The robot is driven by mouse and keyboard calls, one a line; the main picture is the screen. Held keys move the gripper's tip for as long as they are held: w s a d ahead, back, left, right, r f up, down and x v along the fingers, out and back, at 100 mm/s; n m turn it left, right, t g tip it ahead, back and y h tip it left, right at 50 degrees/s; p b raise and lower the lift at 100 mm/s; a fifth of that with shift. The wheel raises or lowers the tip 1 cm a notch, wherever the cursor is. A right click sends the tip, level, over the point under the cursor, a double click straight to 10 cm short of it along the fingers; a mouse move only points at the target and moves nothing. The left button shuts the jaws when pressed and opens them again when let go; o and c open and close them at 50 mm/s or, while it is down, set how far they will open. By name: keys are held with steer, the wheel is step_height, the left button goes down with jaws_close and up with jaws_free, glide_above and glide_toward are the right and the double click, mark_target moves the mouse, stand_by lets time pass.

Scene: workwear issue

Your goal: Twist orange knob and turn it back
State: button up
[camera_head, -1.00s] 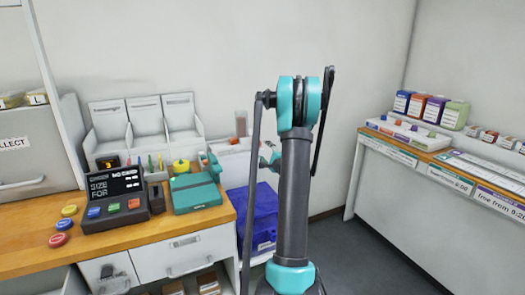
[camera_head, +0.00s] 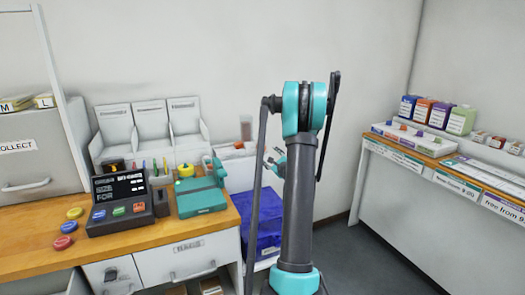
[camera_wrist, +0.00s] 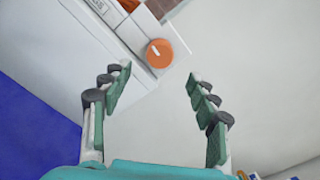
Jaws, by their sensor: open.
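The orange knob (camera_wrist: 159,53) is round with a pale line on its face. It sits on a white panel at the top middle of the wrist view. My gripper (camera_wrist: 159,75) is open and empty. Its two green-padded fingers are spread, and the knob shows just beyond the gap between the fingertips, with neither finger touching it. In the head view my gripper (camera_head: 272,158) is partly hidden behind my arm, near the white unit at the end of the counter. I cannot make out the knob clearly there.
A blue crate (camera_head: 266,222) is below and beside the gripper. The wooden counter (camera_head: 150,238) holds a black keypad device (camera_head: 120,205), a teal box (camera_head: 200,197) and coloured buttons (camera_head: 68,228). A second counter (camera_head: 430,155) with cartons is at right, with open floor before it.

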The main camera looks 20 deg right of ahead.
mark_target(263, 149)
steer(key=w, duration=0.9)
steer(key=shift+a, duration=0.15)
steer(key=c, duration=1.2)
steer(key=shift+o, duration=0.2)
steer(key=shift+n, duration=0.8)
steer(key=o, duration=1.2)
steer(key=shift+c, duration=0.2)
